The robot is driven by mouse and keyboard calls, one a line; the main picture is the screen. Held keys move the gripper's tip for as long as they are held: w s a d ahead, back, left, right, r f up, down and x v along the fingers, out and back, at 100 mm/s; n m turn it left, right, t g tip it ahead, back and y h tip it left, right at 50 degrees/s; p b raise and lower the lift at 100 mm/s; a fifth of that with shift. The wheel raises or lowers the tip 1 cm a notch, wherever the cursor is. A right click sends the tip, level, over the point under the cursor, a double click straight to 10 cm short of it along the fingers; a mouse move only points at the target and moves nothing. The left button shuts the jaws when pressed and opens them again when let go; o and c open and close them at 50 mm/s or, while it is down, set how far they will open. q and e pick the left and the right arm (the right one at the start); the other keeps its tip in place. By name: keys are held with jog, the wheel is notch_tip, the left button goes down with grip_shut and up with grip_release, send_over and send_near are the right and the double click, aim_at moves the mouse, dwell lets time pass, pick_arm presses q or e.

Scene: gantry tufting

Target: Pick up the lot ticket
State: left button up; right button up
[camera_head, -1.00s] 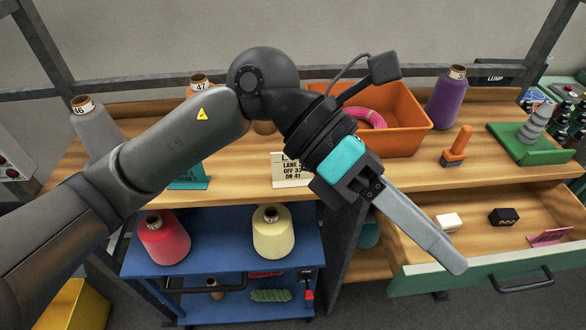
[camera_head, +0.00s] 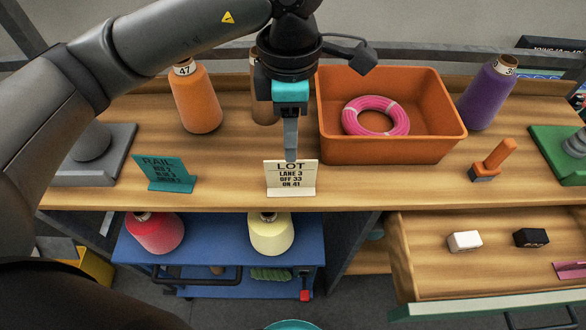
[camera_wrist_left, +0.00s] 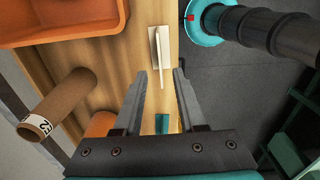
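The lot ticket (camera_head: 291,189) is a cream card on a foot, standing upright near the front edge of the wooden worktop, with black lettering. My left gripper (camera_head: 290,158) points down just above and behind it, its tip overlapping the card's top edge in the head view. In the left wrist view the gripper (camera_wrist_left: 161,72) is open and empty. There the ticket (camera_wrist_left: 160,60) shows edge-on from above, just beyond the fingertips and roughly in line with the gap between them. I see no contact. My right gripper is not in view.
A teal rail card (camera_head: 166,174) stands to the left on the worktop (camera_head: 235,170). An orange bin (camera_head: 392,151) holding a pink ring is close on the right. An orange cone (camera_head: 195,100) stands behind. Below are a blue cart (camera_head: 200,245) and an open drawer (camera_head: 440,277).

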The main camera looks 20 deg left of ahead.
pick_arm(q)
send_over(291, 187)
notch_tip(291, 187, down, 5)
jog(key=shift+f, duration=0.9)
notch_tip(291, 187, down, 5)
jog(key=shift+w+r+p, duration=0.1)
jog(key=shift+r+p, duration=0.1)
jog(key=shift+p, duration=0.3)
grip_shut()
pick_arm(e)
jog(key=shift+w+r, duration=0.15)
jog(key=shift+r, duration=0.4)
